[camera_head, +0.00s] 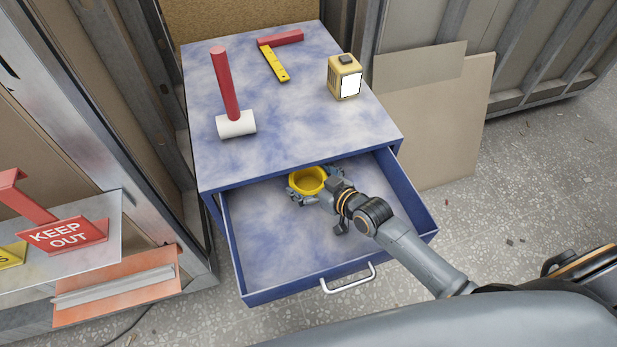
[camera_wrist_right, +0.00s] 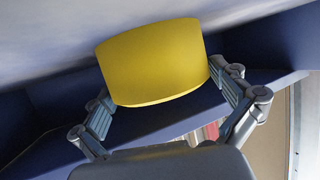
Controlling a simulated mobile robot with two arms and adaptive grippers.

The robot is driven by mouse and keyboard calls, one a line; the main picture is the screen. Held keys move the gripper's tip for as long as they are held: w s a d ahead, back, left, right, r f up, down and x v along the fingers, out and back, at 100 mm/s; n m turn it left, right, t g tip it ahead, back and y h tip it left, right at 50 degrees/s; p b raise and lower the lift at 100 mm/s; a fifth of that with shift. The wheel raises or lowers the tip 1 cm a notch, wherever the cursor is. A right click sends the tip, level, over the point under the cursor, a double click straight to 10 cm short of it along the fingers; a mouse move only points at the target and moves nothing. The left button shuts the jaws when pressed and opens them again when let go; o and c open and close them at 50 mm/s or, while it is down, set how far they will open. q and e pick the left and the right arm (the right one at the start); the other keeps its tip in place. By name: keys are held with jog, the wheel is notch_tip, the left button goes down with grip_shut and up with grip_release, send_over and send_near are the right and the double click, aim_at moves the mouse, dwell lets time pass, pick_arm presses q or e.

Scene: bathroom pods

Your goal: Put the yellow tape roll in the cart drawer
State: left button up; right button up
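The yellow tape roll (camera_head: 308,180) is inside the open cart drawer (camera_head: 262,255), near its back under the cart top's front edge. My right gripper (camera_head: 316,188) reaches down into the drawer with its fingers on either side of the roll. In the right wrist view, the yellow roll (camera_wrist_right: 155,62) sits between the fingertips of my right gripper (camera_wrist_right: 162,82), which appear to touch its sides. Whether the roll rests on the drawer floor cannot be told. My left gripper is not in view.
On the cart top (camera_head: 290,115) are a red-handled mallet (camera_head: 228,90), a red and yellow square (camera_head: 275,55) and a yellow tape measure (camera_head: 345,77). The drawer's metal handle (camera_head: 348,279) faces me. A shelf with a red KEEP OUT sign (camera_head: 68,234) stands at left. The drawer's front left is empty.

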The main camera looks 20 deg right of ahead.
jog(key=shift+r, duration=0.15)
jog(key=v, duration=0.7)
jog(key=shift+s+d, duration=0.15)
jog(key=shift+s, duration=0.05)
jog(key=shift+r+p, duration=0.1)
jog(key=shift+p, duration=0.25)
